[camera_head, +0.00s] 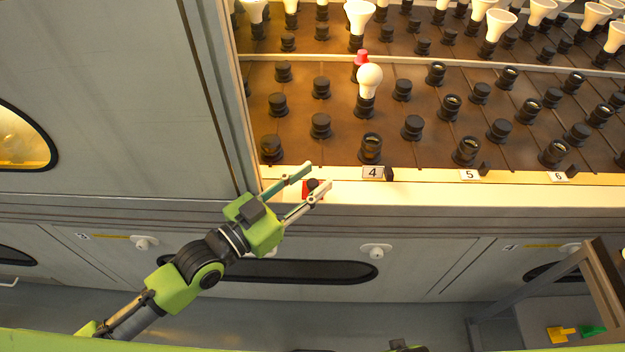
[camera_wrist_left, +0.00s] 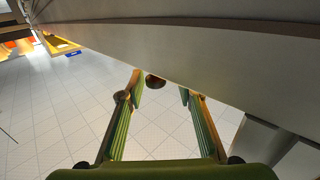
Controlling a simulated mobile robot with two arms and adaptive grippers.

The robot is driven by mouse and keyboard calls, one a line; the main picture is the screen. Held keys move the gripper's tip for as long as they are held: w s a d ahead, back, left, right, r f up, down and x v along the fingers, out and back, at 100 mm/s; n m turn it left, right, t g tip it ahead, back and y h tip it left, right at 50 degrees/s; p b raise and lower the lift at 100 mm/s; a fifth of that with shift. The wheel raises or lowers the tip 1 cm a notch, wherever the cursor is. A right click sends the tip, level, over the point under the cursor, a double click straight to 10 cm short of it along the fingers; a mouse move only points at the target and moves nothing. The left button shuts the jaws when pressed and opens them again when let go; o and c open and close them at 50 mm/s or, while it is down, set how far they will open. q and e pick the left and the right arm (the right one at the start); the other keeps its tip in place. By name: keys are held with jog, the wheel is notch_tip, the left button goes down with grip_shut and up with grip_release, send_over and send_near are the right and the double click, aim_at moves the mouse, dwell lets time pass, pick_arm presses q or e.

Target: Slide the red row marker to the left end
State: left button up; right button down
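The red row marker (camera_head: 309,194) sits on the pale front ledge (camera_head: 440,190) of the bulb rack, near the ledge's left end, left of label 4. It has a dark knob on top. My left gripper (camera_head: 317,178) is open, with one finger on each side of the marker in the head view. In the left wrist view, a dark round knob (camera_wrist_left: 155,80) shows between the open fingers (camera_wrist_left: 160,88), with gaps at both sides. Whether a finger touches the marker I cannot tell. My right gripper is not in view.
A grey upright panel (camera_head: 215,90) bounds the ledge at its left. Labels 4 (camera_head: 373,172), 5 (camera_head: 469,175) and 6 (camera_head: 558,177), with small black blocks, line the ledge. Black sockets fill the rack; a white bulb (camera_head: 369,77) stands in one, by a small red cap (camera_head: 361,57).

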pick_arm(q)
jog(key=shift+s+a, duration=0.1)
jog(key=shift+s, duration=0.05)
jog(key=shift+s+a, duration=0.25)
jog(key=v, duration=1.1)
dwell(0.3)
